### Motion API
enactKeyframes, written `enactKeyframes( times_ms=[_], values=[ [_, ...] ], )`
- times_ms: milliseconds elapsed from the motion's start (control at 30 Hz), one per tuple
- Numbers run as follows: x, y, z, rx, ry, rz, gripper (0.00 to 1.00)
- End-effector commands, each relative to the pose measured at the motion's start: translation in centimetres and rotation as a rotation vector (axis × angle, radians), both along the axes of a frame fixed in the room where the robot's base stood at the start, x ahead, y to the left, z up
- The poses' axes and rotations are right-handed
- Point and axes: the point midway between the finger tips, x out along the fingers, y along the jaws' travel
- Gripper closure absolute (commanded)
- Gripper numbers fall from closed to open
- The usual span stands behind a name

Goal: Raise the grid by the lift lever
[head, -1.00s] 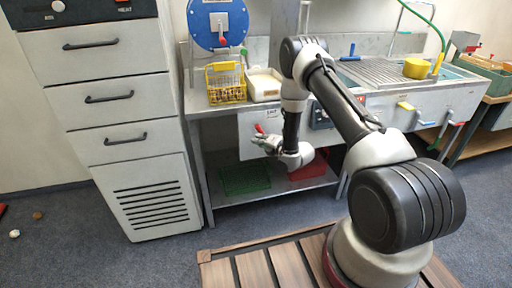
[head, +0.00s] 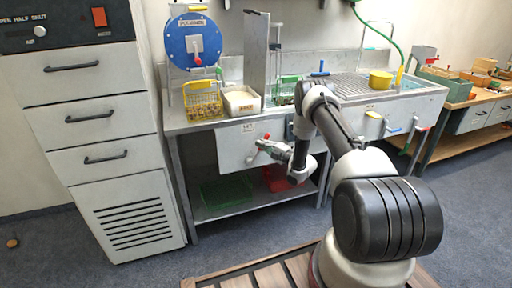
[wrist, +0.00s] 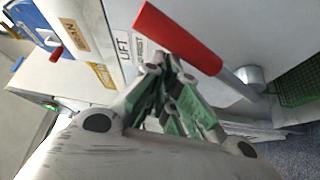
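The lift lever shows in the wrist view as a red handle (wrist: 182,38) on a grey shaft, beside a "LIFT" label on a pale panel. In the head view, its small red end (head: 267,136) is on the bench's front panel. My gripper (wrist: 165,72) has green-padded fingers close below the red handle; it also shows in the head view (head: 257,149) in front of that panel. The finger gap is unclear, and I cannot tell if they touch the lever.
A yellow basket (head: 202,101) and a white tray (head: 242,101) stand on the bench, below a blue disc (head: 193,41). A grey drawer cabinet (head: 88,125) stands to the left. A green crate (head: 226,192) lies on the lower shelf.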

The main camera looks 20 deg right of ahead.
Motion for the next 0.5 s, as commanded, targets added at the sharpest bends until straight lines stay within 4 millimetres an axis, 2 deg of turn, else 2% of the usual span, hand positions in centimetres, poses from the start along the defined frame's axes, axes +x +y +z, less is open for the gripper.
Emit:
enactKeyframes(
  times_ms=[33,200,500],
  values=[
    [0.1,-0.9,-0.2,-0.001,-0.002,-0.006,1.0],
    [0.0,-2.4,-0.9,-0.001,-0.001,-0.005,1.0],
    [0.0,-3.9,-1.9,-0.002,0.0,-0.004,1.0]
  ],
)
